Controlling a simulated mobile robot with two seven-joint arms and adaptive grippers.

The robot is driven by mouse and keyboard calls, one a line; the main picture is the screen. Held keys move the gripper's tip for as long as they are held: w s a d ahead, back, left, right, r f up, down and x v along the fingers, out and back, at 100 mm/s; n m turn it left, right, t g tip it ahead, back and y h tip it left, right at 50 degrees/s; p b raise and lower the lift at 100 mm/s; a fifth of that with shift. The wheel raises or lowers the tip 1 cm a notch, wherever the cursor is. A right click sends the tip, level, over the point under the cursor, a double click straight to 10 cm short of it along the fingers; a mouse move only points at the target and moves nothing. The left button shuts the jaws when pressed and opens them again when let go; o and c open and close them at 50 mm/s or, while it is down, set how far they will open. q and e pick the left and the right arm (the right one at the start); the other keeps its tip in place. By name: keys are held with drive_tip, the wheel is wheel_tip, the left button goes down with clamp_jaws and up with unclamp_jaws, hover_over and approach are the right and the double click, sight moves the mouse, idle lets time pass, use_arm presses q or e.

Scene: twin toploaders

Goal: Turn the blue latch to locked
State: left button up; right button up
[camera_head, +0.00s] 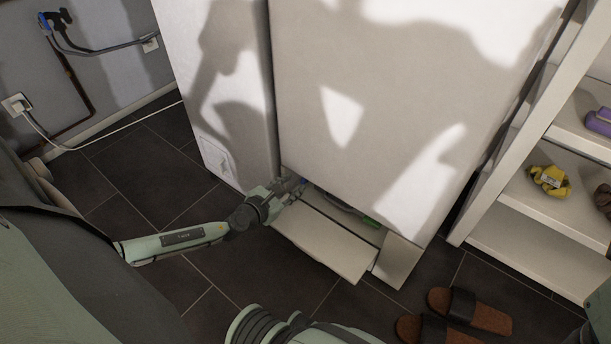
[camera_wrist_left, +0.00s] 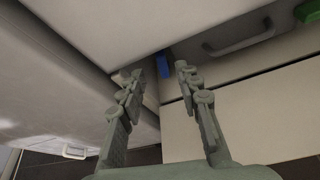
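The blue latch (camera_wrist_left: 163,65) shows in the left wrist view as a small blue upright piece under the edge of a pale cabinet. It lies just beyond and between my left fingertips; whether they touch it I cannot tell. My left gripper (camera_wrist_left: 160,72) is open, with a gap between its fingers. In the head view my left gripper (camera_head: 292,188) reaches into the low opening at the white machine's (camera_head: 390,110) base, and a bit of the blue latch (camera_head: 303,181) shows beside it. My right gripper is not in view.
A pale flap (camera_head: 325,240) hangs open below the opening. Inside are a dark handle (camera_wrist_left: 240,38) and a green part (camera_wrist_left: 309,11), right of the latch. A second white machine (camera_head: 215,80) stands left, shelves (camera_head: 545,230) right. Brown sandals (camera_head: 470,310) lie on the dark floor.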

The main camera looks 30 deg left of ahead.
use_arm(q)
drive_tip(key=b+x, duration=0.2)
drive_tip(key=x, duration=0.5)
clamp_jaws()
